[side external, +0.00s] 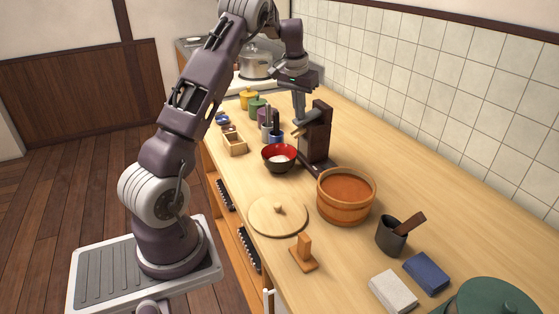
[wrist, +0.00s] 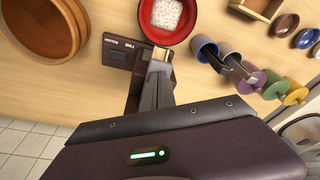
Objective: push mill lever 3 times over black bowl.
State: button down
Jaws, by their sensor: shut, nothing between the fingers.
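The black bowl (side external: 279,166) has a red inside and holds something white. It stands on the counter in front of the mill and shows at the top of the wrist view (wrist: 195,12). The mill (side external: 317,140) is a dark brown upright stand with a brass-coloured part (side external: 303,129) jutting out above the bowl. Its dark base (wrist: 117,54) with pale lettering shows in the wrist view. My gripper (side external: 299,120) is shut and empty, pointing down at the top of the mill, close to the brass-coloured part. Its fingers (wrist: 157,75) hide part of the mill; I cannot tell whether they touch the lever.
A wooden tub (side external: 346,204) and a round lid (side external: 278,215) stand nearer the camera. Blue and grey cups (side external: 276,137), a small wooden box (side external: 235,145) and coloured lidded jars (side external: 248,98) stand beyond the bowl. The tiled wall (side external: 420,80) runs behind the mill.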

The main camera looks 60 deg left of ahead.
jog(key=shift+r, duration=1.95)
jog(key=shift+f, duration=2.05)
jog(key=shift+r, duration=2.1)
jog(key=shift+f, duration=0.1)
notch_tip(320, 180, up, 5)
jog(key=shift+r, duration=0.1)
